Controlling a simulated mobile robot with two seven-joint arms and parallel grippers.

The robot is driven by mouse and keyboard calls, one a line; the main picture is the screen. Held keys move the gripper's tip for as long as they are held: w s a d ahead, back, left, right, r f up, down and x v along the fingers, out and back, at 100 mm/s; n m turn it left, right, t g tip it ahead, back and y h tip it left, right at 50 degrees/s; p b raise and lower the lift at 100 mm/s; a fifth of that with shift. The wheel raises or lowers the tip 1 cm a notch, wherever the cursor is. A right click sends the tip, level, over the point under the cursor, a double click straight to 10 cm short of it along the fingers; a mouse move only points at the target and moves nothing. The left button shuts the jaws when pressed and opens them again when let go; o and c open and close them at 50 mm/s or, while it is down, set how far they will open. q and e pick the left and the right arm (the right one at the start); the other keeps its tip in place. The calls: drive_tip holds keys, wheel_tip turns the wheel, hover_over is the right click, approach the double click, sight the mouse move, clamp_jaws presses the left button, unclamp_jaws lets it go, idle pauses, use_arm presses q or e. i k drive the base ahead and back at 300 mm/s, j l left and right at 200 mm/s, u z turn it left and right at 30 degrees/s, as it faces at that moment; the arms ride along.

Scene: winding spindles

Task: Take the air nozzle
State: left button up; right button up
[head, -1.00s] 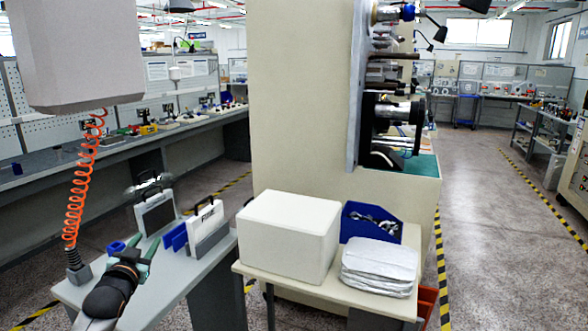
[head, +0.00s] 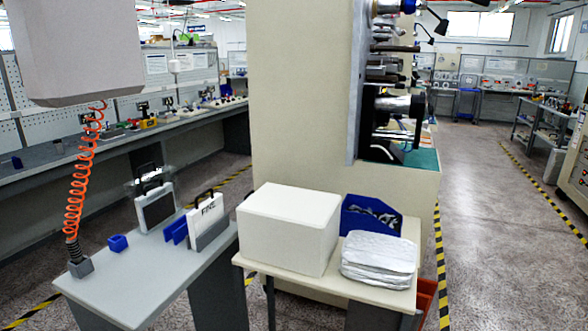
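The air nozzle (head: 75,252) has a dark ribbed body and stands upright in a small grey holder (head: 80,268) near the left edge of the grey side table. An orange coiled hose (head: 83,184) runs up from it to the large pale box hanging above. Neither of my grippers shows in the head view.
The grey table (head: 130,290) also bears a small blue block (head: 118,243), a dark framed panel (head: 158,208) and a white panel (head: 208,218). A white box (head: 288,228), a blue bin (head: 371,215) and folded silvery cloths (head: 378,260) sit on the right table.

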sight(74, 247)
drive_tip(key=k+u, duration=0.15)
drive_tip(key=u, duration=1.1)
drive_tip(key=z, duration=0.45)
drive_tip(key=i+j+z, duration=0.35)
drive_tip(key=j+z, duration=0.4)
drive_tip(key=i+j, duration=0.1)
drive_tip(key=j, duration=0.2)
drive_tip(key=i+j+z, duration=0.1)
drive_tip(key=j, duration=0.2)
drive_tip(key=i+j, duration=0.1)
drive_tip(key=j, duration=0.25)
